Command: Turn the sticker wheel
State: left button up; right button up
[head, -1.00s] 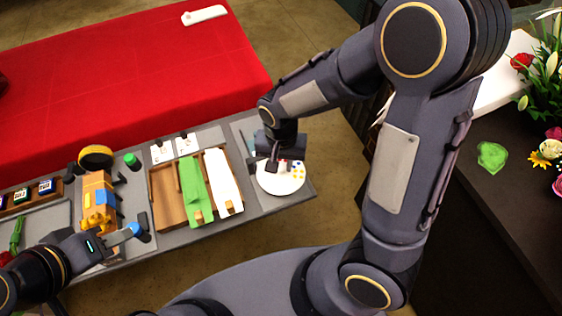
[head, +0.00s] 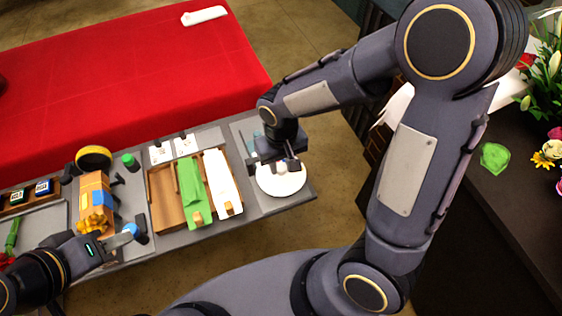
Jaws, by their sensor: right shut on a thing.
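The sticker wheel (head: 284,187) is a round white disc lying at the right end of the grey table in the head view. My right gripper (head: 285,166) is over the far part of the wheel, shut on a small pale knob that it mostly hides. No coloured stickers show on the visible part of the disc. My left gripper (head: 127,236) is far to the left, at the table's near edge, beside a blue-topped item (head: 139,229). Its fingers are too small to read.
A wooden tray (head: 164,213) with green and white folded sheets lies left of the wheel. An orange wrapped bundle (head: 96,205), a yellow tape ring (head: 94,157) and a green cap (head: 130,161) stand further left. A red-covered table (head: 120,80) is behind.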

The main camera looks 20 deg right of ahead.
aim_at(281, 166)
jog(key=o, duration=1)
jog(key=shift+r, duration=0.1)
notch_tip(281, 166, up, 8)
jog(key=shift+f, duration=0.15)
jog(key=s+d+r+m+t+y, duration=0.1)
jog(key=s+d+r+t+y, duration=0.1)
jog(key=s, duration=0.4)
jog(key=s+d+r+m+t+y, duration=0.1)
jog(key=s+d+r+t, duration=0.2)
jog(key=s, duration=0.4)
jog(key=shift+s+d+r+t+y, duration=0.15)
jog(key=shift+d+r+t+y, duration=0.2)
jog(key=shift+d, duration=0.2)
